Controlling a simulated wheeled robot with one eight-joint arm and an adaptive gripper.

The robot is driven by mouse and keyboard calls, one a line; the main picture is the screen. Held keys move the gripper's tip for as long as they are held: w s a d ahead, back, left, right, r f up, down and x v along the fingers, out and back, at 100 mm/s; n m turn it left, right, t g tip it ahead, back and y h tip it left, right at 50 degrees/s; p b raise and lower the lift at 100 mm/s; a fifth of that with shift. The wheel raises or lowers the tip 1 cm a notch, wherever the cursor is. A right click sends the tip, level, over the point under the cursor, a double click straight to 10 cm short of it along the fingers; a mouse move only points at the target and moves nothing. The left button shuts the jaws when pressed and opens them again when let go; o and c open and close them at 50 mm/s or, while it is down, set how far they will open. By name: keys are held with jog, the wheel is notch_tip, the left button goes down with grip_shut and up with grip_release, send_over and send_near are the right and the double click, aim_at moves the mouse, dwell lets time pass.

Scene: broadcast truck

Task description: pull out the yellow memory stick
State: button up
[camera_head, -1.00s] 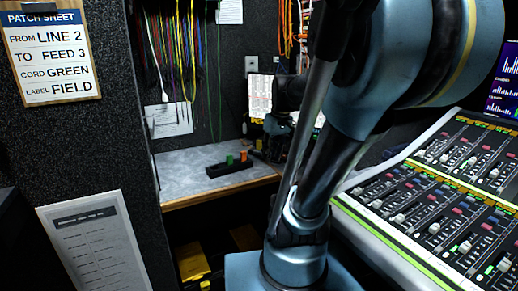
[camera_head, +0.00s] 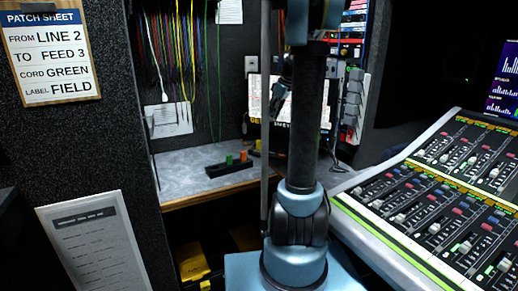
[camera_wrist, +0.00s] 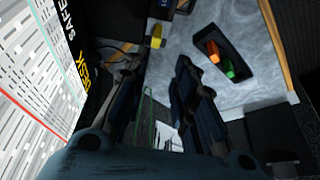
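In the wrist view a small yellow stick (camera_wrist: 157,37) stands at the end of a dark slotted piece (camera_wrist: 161,10) near the top edge, just beyond my fingertips. In the head view a small yellow patch (camera_head: 257,146) shows at the back of the counter, beside my arm; it looks like the same stick. My gripper (camera_wrist: 158,72) is open, with a clear gap between its dark fingers and nothing held. The stick appears in line with this gap but apart from the fingers. In the head view my gripper is mostly hidden behind my arm.
A black holder (camera_head: 214,172) with an orange stick (camera_head: 243,156) and a green stick (camera_head: 229,160) lies on the grey counter (camera_head: 180,175). Hanging cords (camera_head: 185,55) are behind it. A mixing console (camera_head: 440,200) fills the right. A printed sheet (camera_wrist: 35,80) is close at left in the wrist view.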

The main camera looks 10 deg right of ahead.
send_near(259, 142)
jog(key=x, duration=0.5)
jog(key=shift+w+d+f, duration=0.2)
jog(key=shift+w+d, duration=0.05)
jog(key=shift+w+x, duration=0.15)
jog(key=shift+x, duration=1.2)
jog(key=shift+w+x, duration=0.1)
jog(key=shift+x, duration=1.2)
jog(key=shift+a+r, duration=0.1)
jog(key=shift+c, duration=0.6)
jog(key=c, duration=0.4)
